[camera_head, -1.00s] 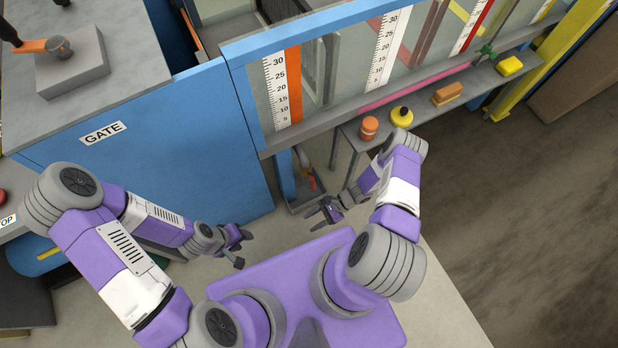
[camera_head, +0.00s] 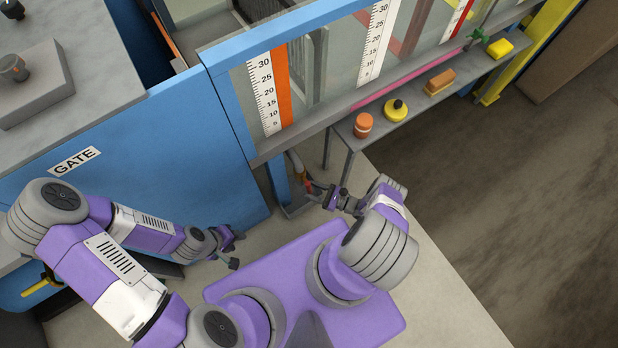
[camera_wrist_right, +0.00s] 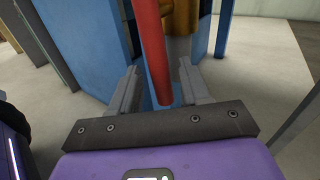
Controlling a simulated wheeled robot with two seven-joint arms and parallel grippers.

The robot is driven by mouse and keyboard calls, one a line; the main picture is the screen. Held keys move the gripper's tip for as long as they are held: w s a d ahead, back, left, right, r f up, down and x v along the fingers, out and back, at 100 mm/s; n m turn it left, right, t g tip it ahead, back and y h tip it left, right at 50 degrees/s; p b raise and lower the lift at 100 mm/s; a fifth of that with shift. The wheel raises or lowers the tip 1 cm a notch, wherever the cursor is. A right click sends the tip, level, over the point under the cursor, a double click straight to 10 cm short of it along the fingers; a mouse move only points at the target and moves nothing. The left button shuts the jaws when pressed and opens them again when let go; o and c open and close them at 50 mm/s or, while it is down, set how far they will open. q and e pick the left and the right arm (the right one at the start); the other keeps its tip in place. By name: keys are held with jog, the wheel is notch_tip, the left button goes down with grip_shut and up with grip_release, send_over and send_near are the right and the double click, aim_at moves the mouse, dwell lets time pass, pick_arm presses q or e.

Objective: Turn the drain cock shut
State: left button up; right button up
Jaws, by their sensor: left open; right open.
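The drain cock has a red lever (camera_wrist_right: 152,50) and a brass body (camera_wrist_right: 181,18) in the right wrist view. In the head view the lever (camera_head: 307,184) is small, low under the near end of the flume. My right gripper (camera_head: 311,194) is open at the cock. In the right wrist view its fingers (camera_wrist_right: 158,88) stand on either side of the lever's free end, with gaps showing. I cannot tell how deep the lever sits between them. My left gripper (camera_head: 231,249) is open and empty, low in front of the blue panel.
The glass flume with its scales (camera_head: 265,100) runs above the cock. A blue panel with a GATE label (camera_head: 74,160) stands left. A shelf holds an orange jar (camera_head: 363,125), a yellow bottle (camera_head: 396,110), an orange block (camera_head: 440,82) and a yellow block (camera_head: 500,48). Floor at right is clear.

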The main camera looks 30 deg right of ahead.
jog(key=shift+x, duration=0.8)
grip_shut()
